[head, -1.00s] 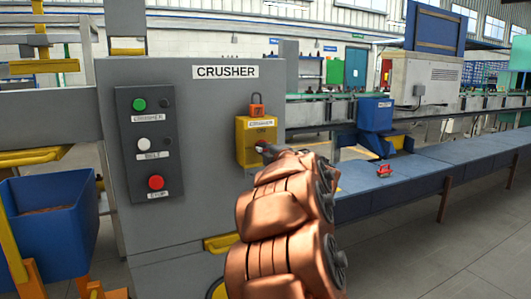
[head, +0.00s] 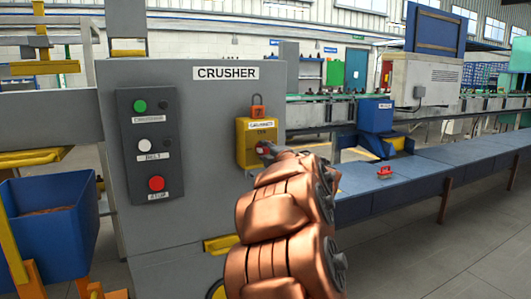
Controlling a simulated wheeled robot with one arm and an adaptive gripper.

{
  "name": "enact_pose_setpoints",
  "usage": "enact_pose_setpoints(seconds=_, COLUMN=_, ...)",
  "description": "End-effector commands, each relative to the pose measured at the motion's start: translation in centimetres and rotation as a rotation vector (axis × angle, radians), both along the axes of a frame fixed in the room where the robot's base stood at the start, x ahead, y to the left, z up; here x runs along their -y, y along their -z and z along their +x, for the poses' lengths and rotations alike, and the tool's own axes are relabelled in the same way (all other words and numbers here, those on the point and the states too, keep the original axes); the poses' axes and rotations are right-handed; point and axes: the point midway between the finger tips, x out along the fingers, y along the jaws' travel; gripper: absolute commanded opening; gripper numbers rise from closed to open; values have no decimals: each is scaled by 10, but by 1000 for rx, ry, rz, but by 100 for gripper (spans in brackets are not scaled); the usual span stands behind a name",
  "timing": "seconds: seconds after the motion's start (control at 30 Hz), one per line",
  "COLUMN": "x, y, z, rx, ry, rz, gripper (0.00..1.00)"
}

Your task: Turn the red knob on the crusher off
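The grey crusher cabinet (head: 205,120) stands in front of me with a CRUSHER label. On its right side is a yellow box (head: 243,155) with a small label and an orange padlock (head: 259,112) at its top. The red knob (head: 262,147) shows on the face of this box, partly covered by my gripper. My gripper (head: 269,152) is at the end of my copper arm, right at the knob's lower right. Its fingers are dark, small and seen from behind, so I cannot tell whether they touch the knob or are open or shut.
A dark panel (head: 151,182) left of the yellow box carries green (head: 140,106), white (head: 144,145) and red (head: 156,183) buttons. A blue bench (head: 430,170) runs to the right, with a small red object (head: 385,171) on it. A blue bin (head: 45,230) stands at left.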

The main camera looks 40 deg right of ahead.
Motion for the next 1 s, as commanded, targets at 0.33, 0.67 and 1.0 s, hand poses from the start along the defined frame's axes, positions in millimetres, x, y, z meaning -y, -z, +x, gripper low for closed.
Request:
enact_pose_setpoints(seconds=0.33, x=-12, y=0, z=-38, rx=-1, ry=4, rz=-1, gripper=39)
enact_pose_setpoints(seconds=0.67, x=-28, y=-1, z=-83, rx=1, ry=2, rz=-1, gripper=39)
enact_pose_setpoints(seconds=1.0, x=-38, y=0, z=-110, rx=-1, ry=2, rz=0, gripper=39)
